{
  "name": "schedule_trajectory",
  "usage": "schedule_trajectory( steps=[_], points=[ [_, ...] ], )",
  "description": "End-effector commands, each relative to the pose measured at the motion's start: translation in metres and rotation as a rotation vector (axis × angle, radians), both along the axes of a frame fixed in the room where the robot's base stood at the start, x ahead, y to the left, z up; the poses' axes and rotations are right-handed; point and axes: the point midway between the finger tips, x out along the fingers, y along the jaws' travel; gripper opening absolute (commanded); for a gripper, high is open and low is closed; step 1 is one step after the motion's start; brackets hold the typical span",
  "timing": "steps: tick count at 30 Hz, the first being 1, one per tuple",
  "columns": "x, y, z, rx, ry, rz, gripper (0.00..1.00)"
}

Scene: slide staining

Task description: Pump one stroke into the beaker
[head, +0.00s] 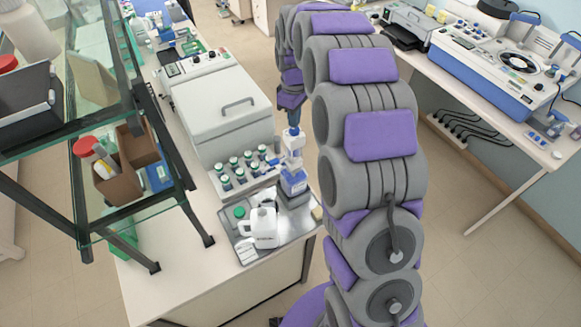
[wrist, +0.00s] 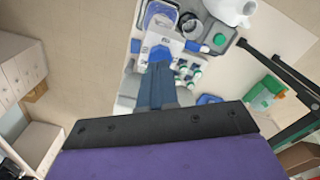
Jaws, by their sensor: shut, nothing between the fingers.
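The pump dispenser (head: 293,178), white with blue parts, stands upright at the right edge of the bench. A blue part sticks out to its left near the top. My gripper (head: 292,131) is shut and empty, pointing down just above the dispenser's top; I cannot tell whether it touches. In the wrist view my blue fingers (wrist: 160,60) are together, over the white and blue dispenser top (wrist: 167,42). A round dark-mouthed vessel (wrist: 189,22) beside it may be the beaker, but it is too small to be sure. I cannot make out a beaker in the head view.
A white jug (head: 262,228) stands on the metal tray (head: 247,252) in front of the dispenser. A rack of several capped bottles (head: 238,170) is to the left, before a large grey lidded machine (head: 222,115). A glass shelf (head: 130,200) stands at left.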

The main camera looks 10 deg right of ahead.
Motion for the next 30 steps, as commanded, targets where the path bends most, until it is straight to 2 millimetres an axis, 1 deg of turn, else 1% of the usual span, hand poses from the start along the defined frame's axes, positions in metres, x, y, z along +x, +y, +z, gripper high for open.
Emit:
schedule_trajectory(
  steps=[11, 30],
  points=[
    [0.000, 0.000, -0.002, 0.000, 0.000, 0.000, 0.00],
    [0.001, 0.000, -0.023, 0.000, 0.000, 0.000, 0.00]
  ],
)
